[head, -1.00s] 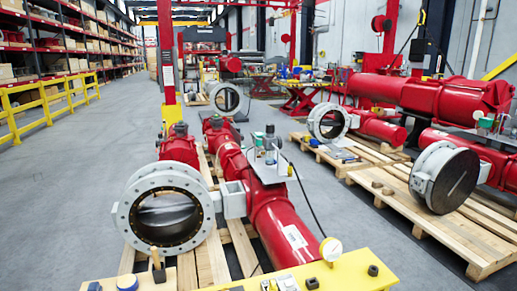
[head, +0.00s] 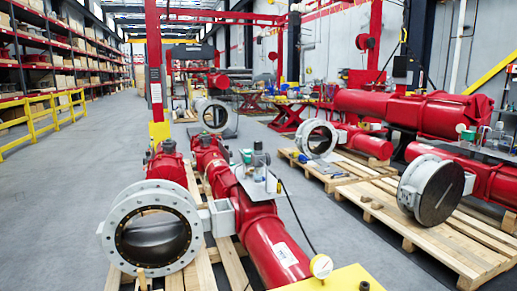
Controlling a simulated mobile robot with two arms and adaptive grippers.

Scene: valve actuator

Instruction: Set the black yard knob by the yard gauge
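A round gauge with a white face and yellow rim (head: 321,266) stands at the bottom of the head view, at the left end of the visible part of a yellow bench top (head: 335,282). A small dark knob-like piece (head: 364,286) sits on the bench to the right of the gauge, cut by the lower picture edge. I cannot tell whether it is the black yard knob. Neither of my grippers is in view.
A red valve actuator (head: 270,243) with a white flanged valve (head: 113,250) lies on a wooden pallet (head: 233,265) behind the bench. More red actuators on pallets stand at right. Yellow rails (head: 42,122) and shelving stand at left. The grey floor (head: 60,200) at left is clear.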

